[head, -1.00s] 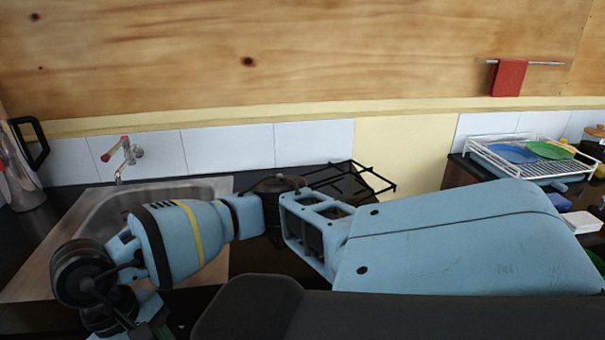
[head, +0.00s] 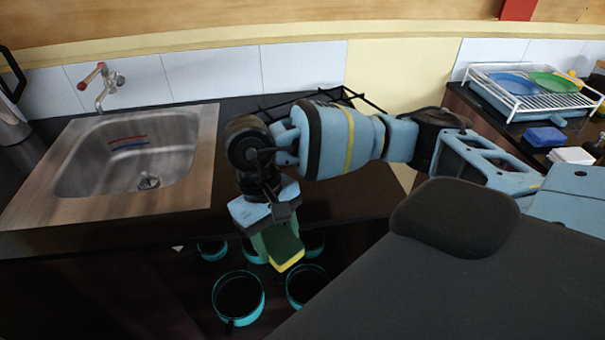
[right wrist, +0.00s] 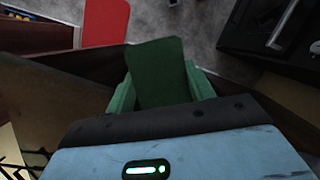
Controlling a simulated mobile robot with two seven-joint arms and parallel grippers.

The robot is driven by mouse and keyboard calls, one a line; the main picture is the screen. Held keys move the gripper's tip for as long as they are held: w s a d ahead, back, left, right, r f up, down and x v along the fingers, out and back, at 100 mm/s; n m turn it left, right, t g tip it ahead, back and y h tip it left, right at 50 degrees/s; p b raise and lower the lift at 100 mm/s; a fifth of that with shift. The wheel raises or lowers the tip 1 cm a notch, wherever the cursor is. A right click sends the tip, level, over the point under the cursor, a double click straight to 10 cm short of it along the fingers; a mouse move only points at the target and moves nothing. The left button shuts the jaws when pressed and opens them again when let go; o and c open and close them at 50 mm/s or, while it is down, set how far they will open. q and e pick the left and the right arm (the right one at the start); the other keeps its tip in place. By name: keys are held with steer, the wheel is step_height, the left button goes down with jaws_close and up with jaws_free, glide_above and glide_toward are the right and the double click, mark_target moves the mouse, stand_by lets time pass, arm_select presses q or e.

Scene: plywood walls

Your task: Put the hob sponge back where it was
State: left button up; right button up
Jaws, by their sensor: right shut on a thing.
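My right gripper (head: 272,240) hangs in front of the counter edge in the head view, pointing down. It is shut on a sponge (head: 288,262), dark green with a yellow layer. In the right wrist view the sponge (right wrist: 158,75) sits between the two green fingers of the gripper (right wrist: 160,92). The hob (head: 345,97) shows only as black bars at the back of the counter; my right arm hides most of it. My left gripper is not in view.
The sink (head: 125,155) is at the left, with a tap (head: 103,88) behind it. Several teal-rimmed pots (head: 238,297) stand low under the counter, near the gripper. A white dish rack (head: 530,92) holds plates at the right. Bare dark counter (head: 235,190) lies right of the sink.

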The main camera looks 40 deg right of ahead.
steer(key=m, duration=0.2)
steer(key=m+y, duration=0.1)
steer(key=m, duration=0.1)
steer(key=shift+s+a, duration=0.3)
steer(key=shift+a, duration=0.05)
steer(key=m, duration=0.2)
steer(key=m+y, duration=0.1)
steer(key=m, duration=0.1)
steer(key=m+t, duration=0.1)
steer(key=m, duration=0.1)
steer(key=shift+s+a+r, duration=0.15)
steer(key=shift+s+a, duration=0.15)
steer(key=m, duration=0.3)
steer(key=m+t+y, duration=0.1)
steer(key=m, duration=0.1)
steer(key=shift+s+a+r, duration=0.1)
steer(key=shift+s+r, duration=0.1)
steer(key=shift+r, duration=0.15)
steer(key=m, duration=0.2)
steer(key=m+t, duration=0.1)
steer(key=m, duration=0.1)
steer(key=shift+s+r+m+t, duration=0.1)
steer(key=shift+r+m+t, duration=0.2)
steer(key=shift+r+m, duration=0.1)
